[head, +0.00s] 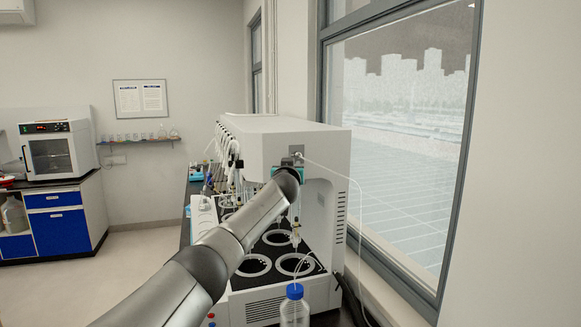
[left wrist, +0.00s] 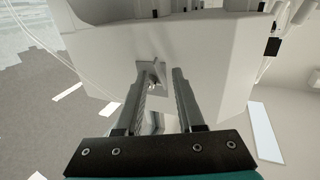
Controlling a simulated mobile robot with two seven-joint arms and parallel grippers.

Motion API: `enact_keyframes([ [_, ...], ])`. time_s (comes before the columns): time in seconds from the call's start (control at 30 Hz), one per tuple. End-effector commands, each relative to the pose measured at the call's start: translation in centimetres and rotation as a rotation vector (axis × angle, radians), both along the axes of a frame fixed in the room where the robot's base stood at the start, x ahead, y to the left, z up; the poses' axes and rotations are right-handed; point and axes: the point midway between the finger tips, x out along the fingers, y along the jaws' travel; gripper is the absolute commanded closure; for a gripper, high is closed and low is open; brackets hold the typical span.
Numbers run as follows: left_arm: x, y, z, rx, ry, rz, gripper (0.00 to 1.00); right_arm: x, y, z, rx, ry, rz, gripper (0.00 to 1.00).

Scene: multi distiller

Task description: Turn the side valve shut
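The side valve (head: 297,152) is a small metal fitting on a grey plate on the near end of the white distiller (head: 262,148). A thin clear tube runs from it to the right. In the left wrist view the valve (left wrist: 155,76) sits close to the tips of my left gripper (left wrist: 162,74), nearer the left-hand finger. The fingers are apart with a gap between them. I cannot tell whether either finger touches the valve. In the head view my left gripper (head: 292,161) is mostly hidden behind my arm's end. My right gripper is not in view.
Below the valve are black round heater wells (head: 297,264) and a blue-capped bottle (head: 294,305). A window (head: 400,140) and its sill stand close on the right. A cabinet (head: 60,220) with an oven is far left. The floor at left is clear.

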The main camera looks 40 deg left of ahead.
Motion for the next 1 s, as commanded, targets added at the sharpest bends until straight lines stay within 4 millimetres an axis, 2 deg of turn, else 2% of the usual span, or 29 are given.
enact_keyframes([
  [0.07,0.0,0.0,0.0,0.0,0.0,0.0,0.65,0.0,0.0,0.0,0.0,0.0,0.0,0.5],
  [0.3,0.0,0.0,0.0,0.0,0.0,0.0,0.92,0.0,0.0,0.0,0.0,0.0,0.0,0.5],
  [0.4,0.0,0.0,0.0,-0.001,0.001,0.001,1.0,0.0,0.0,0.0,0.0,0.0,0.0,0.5],
  [0.83,-0.1,0.1,0.0,0.0,0.001,0.002,1.0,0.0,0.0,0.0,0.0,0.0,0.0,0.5],
  [1.0,0.0,0.1,-0.3,0.013,-0.008,0.001,1.0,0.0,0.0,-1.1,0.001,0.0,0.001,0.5],
])
